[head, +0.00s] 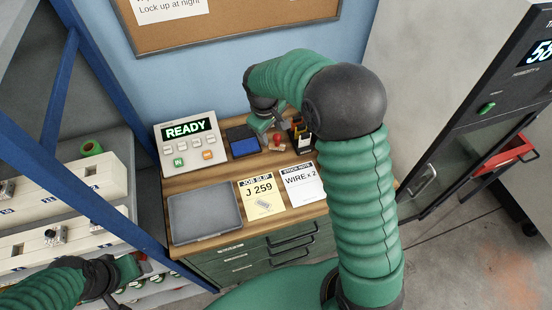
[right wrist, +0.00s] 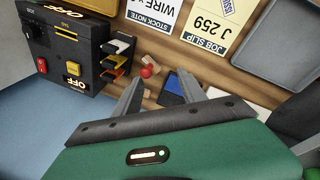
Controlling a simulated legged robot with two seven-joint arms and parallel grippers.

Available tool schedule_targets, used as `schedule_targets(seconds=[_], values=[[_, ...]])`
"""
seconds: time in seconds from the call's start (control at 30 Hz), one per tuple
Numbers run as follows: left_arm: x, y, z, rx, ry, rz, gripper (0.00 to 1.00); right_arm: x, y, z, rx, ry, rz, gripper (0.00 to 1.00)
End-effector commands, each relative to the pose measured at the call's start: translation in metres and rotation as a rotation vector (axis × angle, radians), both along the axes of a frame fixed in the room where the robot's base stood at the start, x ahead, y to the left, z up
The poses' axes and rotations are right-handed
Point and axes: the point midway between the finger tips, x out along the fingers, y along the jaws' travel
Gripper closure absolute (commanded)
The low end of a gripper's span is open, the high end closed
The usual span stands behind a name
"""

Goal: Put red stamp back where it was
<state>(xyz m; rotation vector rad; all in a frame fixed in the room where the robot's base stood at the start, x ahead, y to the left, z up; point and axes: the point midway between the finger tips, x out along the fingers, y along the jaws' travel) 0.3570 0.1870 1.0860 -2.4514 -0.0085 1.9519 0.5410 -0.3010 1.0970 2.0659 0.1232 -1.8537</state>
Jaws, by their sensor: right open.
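The red stamp (head: 277,139), with a round red knob, stands on the wooden bench between the blue ink pad (head: 244,147) and the small dark rack (head: 301,134). In the right wrist view the stamp (right wrist: 147,71) appears beyond the gap between my fingertips, apart from both. My right gripper (head: 266,121) is open and empty above the back of the bench. Its two fingers also show in the right wrist view (right wrist: 160,88), one partly covering the ink pad (right wrist: 172,84). My left gripper (head: 128,272) is at the lower left by the shelf; its jaws are unclear.
A READY panel (head: 188,143) stands at the bench's back left. A grey tray (head: 205,213), yellow job slip (head: 262,199) and white stock note (head: 303,184) lie in front. In the right wrist view a dark switch box (right wrist: 70,50) stands beside the rack.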

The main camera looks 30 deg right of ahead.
Motion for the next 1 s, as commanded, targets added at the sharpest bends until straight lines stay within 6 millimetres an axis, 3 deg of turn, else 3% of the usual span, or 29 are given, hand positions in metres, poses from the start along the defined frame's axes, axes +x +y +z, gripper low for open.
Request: schedule_targets(seconds=[0.03,0.13,0.23,0.33,0.43,0.63,0.8,1.0], values=[[0.0,0.0,0.0,0.0,0.0,0.0,0.35,-0.026,0.022,0.004,0.038,-0.02,-0.026,0.52],[0.0,0.0,0.0,0.0,0.0,0.0,0.35,-0.085,0.059,0.002,0.123,-0.064,-0.118,0.52],[0.0,0.0,0.0,0.0,0.0,0.001,0.35,-0.139,0.082,-0.005,0.191,-0.097,-0.211,0.52],[0.0,0.0,0.0,0.0,0.0,0.001,0.35,-0.173,0.091,-0.011,0.228,-0.114,-0.273,0.52],[0.0,0.0,0.0,0.0,0.0,0.001,0.35,-0.184,0.094,-0.015,0.241,-0.118,-0.297,0.52],[0.0,0.0,0.0,0.0,0.0,0.001,0.35,-0.184,0.092,-0.016,0.242,-0.116,-0.3,0.52],[0.0,0.0,-0.032,0.0,0.0,0.0,0.35,-0.184,0.094,-0.048,0.239,-0.115,-0.297,0.52],[0.0,0.0,-0.032,0.0,0.0,0.0,0.35,-0.184,0.094,-0.048,0.239,-0.115,-0.297,0.52]])
